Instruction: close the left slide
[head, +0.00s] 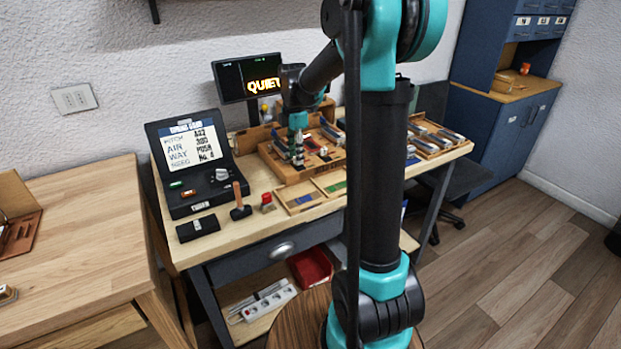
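A wooden unit (284,170) with small grey, red and dark parts on top stands in the middle of the workbench. I cannot make out which part of it is the left slide, or whether any slide is open or closed. My gripper (297,157) points down over the left part of this unit. It is small and dark against the parts there, so I cannot tell whether it touches any of them or whether its fingers are open or shut.
A black console (203,192) with a lit screen stands at the bench's left, with a dark mallet (240,211) and a shallow divided tray (302,204) in front. A monitor (247,78) reading "QUIET" stands behind. Trays of grey parts (436,139) lie to the right.

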